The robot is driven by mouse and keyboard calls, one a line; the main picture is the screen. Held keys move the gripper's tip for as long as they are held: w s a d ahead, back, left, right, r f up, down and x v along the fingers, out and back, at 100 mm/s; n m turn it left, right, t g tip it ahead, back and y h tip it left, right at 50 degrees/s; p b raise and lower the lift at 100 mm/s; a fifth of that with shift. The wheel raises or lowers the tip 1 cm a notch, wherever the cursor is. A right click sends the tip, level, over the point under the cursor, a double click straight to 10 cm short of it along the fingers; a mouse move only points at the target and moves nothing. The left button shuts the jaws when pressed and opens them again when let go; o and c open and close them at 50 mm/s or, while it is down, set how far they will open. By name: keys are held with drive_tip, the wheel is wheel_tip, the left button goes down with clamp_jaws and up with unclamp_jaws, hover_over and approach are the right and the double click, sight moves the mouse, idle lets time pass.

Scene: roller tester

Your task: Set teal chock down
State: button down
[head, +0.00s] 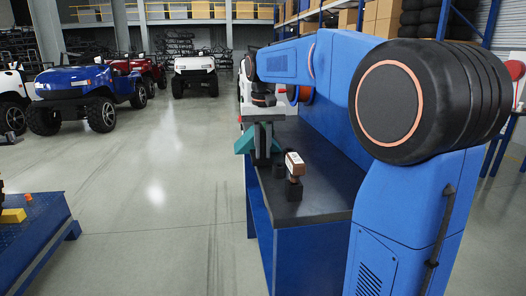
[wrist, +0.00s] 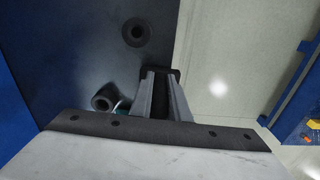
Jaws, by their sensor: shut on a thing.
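The teal chock (head: 244,143) shows on both sides of my gripper (head: 262,150) in the head view, at the far left part of the workbench (head: 322,203). My gripper points down and is shut on it. The chock sticks out past the left edge of the bench top in the picture. I cannot tell whether it touches the top. In the wrist view my gripper's fingers (wrist: 163,92) hide most of the chock.
A blue platform (head: 36,235) stands at the lower left. Open floor (head: 160,220) lies between it and the bench. Parked vehicles (head: 85,92) stand behind.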

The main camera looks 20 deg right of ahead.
drive_tip(key=shift+f, duration=0.25)
drive_tip(key=c, duration=2.1)
unclamp_jaws()
drive_tip(key=shift+f, duration=0.1)
drive_tip(key=o, duration=0.4)
